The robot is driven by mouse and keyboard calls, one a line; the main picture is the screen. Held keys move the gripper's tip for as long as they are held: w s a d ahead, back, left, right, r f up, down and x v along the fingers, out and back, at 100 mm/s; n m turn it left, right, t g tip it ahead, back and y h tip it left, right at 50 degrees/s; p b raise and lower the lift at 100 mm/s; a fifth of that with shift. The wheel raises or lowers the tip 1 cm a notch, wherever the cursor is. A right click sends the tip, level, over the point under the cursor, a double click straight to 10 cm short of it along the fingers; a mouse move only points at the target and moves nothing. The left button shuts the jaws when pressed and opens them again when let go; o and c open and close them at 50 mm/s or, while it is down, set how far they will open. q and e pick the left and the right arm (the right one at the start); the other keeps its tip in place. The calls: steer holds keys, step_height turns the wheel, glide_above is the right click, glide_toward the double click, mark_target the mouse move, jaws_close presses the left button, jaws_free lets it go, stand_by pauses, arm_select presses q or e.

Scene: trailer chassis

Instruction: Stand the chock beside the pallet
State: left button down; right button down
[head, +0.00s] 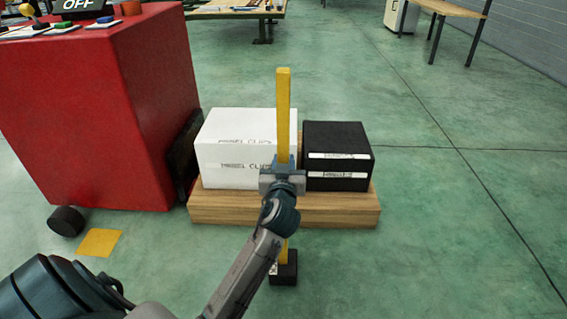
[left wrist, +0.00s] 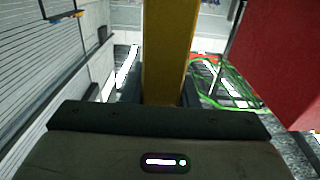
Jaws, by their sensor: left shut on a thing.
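The chock is a black block (head: 287,272) with a long upright yellow handle (head: 283,110). My left gripper (head: 283,172) is shut on the handle, partway up. The handle also rises between the fingers in the left wrist view (left wrist: 168,50). The block is at the near side of the wooden pallet (head: 340,208), apart from its front edge in the picture. I cannot tell whether the block touches the floor. My left forearm hides part of the handle and the block's left side. My right gripper is not in view.
A white box (head: 230,150) and a black box (head: 338,142) sit on the pallet. A red cabinet (head: 90,120) stands left, with a black wheel (head: 66,221) and a yellow floor square (head: 100,242) before it. The green floor (head: 460,240) at the right is clear.

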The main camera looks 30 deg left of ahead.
arm_select(q)
steer(key=c, duration=1.1)
jaws_free()
